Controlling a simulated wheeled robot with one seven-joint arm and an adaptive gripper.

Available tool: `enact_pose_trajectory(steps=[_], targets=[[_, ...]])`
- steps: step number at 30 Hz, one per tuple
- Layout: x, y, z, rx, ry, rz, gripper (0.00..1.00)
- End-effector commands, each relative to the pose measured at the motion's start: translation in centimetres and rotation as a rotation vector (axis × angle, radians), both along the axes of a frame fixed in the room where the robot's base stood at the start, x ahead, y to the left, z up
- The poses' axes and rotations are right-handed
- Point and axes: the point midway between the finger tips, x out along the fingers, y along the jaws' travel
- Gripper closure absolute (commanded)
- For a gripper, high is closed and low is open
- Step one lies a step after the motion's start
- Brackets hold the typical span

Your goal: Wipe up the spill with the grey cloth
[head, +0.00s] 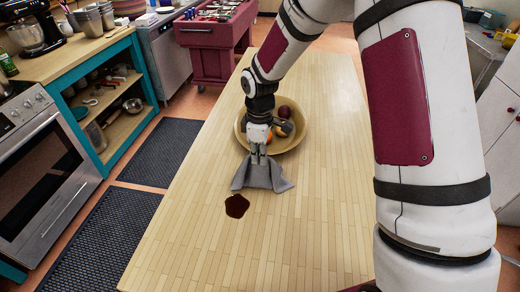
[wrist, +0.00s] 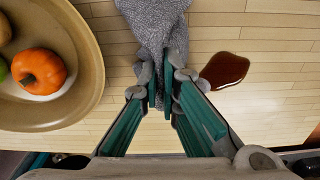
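The grey cloth (head: 262,178) is draped from my gripper (head: 259,154) over the wooden table. In the wrist view, the fingers of my gripper (wrist: 163,90) are closed with the bunched cloth (wrist: 158,28) pinched between them. The dark brown spill (head: 237,206) lies on the table just in front of the cloth and slightly left in the head view. In the wrist view, the spill (wrist: 225,70) is right of the fingers, apart from the cloth. I cannot tell whether the cloth's lower edge touches the table.
A wooden bowl (head: 296,139) with fruit or vegetables stands directly behind the cloth; an orange pumpkin-like item (wrist: 39,72) is in it. The table (head: 215,250) is clear around the spill. An oven (head: 40,165) and a teal shelf unit (head: 140,62) stand left across the aisle.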

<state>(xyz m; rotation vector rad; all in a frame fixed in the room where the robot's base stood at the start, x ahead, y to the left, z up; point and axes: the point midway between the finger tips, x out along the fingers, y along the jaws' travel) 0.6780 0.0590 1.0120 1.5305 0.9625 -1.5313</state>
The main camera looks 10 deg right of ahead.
Motion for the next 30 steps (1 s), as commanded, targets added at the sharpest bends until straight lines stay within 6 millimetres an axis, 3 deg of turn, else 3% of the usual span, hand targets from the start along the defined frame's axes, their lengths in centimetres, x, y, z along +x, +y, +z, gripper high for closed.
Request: enact_pose_trajectory(steps=[17, 26, 30], targets=[[0.0, 0.0, -5.9, 0.0, 0.001, -0.002, 1.0], [0.0, 0.0, -5.8, 0.0, 0.001, -0.002, 0.33], [0.0, 0.0, -5.8, 0.0, 0.001, -0.002, 0.33]])
